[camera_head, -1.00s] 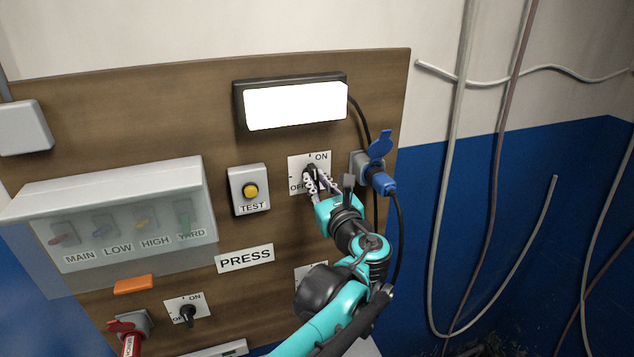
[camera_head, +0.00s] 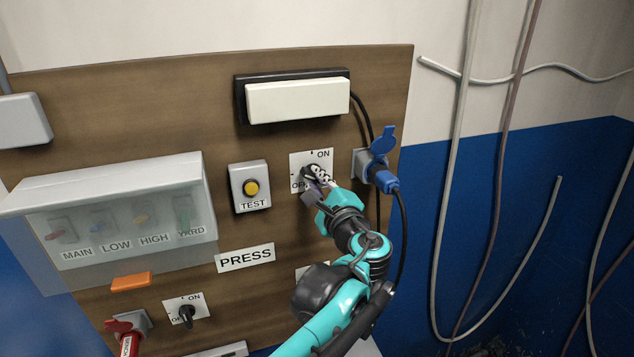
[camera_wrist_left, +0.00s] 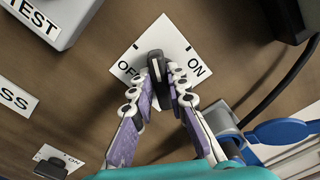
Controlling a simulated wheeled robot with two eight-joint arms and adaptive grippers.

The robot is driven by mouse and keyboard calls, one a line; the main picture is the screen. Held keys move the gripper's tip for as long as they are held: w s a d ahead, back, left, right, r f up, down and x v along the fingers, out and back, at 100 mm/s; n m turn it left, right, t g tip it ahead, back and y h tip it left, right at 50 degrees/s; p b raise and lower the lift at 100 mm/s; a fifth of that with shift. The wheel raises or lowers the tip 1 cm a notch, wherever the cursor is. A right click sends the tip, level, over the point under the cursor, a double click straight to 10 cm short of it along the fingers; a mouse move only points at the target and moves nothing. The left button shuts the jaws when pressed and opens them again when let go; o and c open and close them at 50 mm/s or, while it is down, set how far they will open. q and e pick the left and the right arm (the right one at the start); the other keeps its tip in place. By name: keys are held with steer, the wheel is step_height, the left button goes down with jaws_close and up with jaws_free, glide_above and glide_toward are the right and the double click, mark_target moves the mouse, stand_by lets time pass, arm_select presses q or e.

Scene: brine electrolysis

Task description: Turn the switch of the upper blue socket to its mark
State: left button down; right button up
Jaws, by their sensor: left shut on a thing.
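The rotary switch beside the upper blue socket has a white plate (camera_head: 325,157) marked ON and OFF; its black knob (camera_wrist_left: 156,66) shows in the left wrist view. My left gripper (camera_head: 316,174) is shut on this knob, one fingertip on each side in the left wrist view (camera_wrist_left: 163,72). The knob points between the plate's two tick marks there. In the head view my fingers largely hide it. The upper blue socket (camera_head: 363,164), with raised blue lid (camera_head: 384,140) and blue plug (camera_head: 384,180), is just right of the plate. My right gripper is not in view.
An unlit white lamp (camera_head: 298,101) is above the switch. A yellow TEST button (camera_head: 251,188) and a clear-covered breaker box (camera_head: 110,190) are to the left. A lower switch (camera_head: 187,313) and red plug (camera_head: 127,343) are at lower left. A black cable (camera_head: 400,235) hangs near my arm.

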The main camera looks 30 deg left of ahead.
arm_select(q)
steer(key=n, duration=0.3)
steer(key=n+b, duration=0.1)
steer(key=n, duration=0.1)
steer(key=shift+f+n, duration=0.2)
steer(key=shift+n, duration=0.2)
stand_by(0.4)
steer(key=c, duration=1.5)
jaws_free()
steer(key=shift+a, duration=0.1)
steer(key=v, duration=1.2)
steer(key=shift+s, duration=0.1)
steer(key=shift+a+f+n, duration=0.1)
steer(key=shift+f+n, duration=0.05)
steer(key=shift+n, duration=0.15)
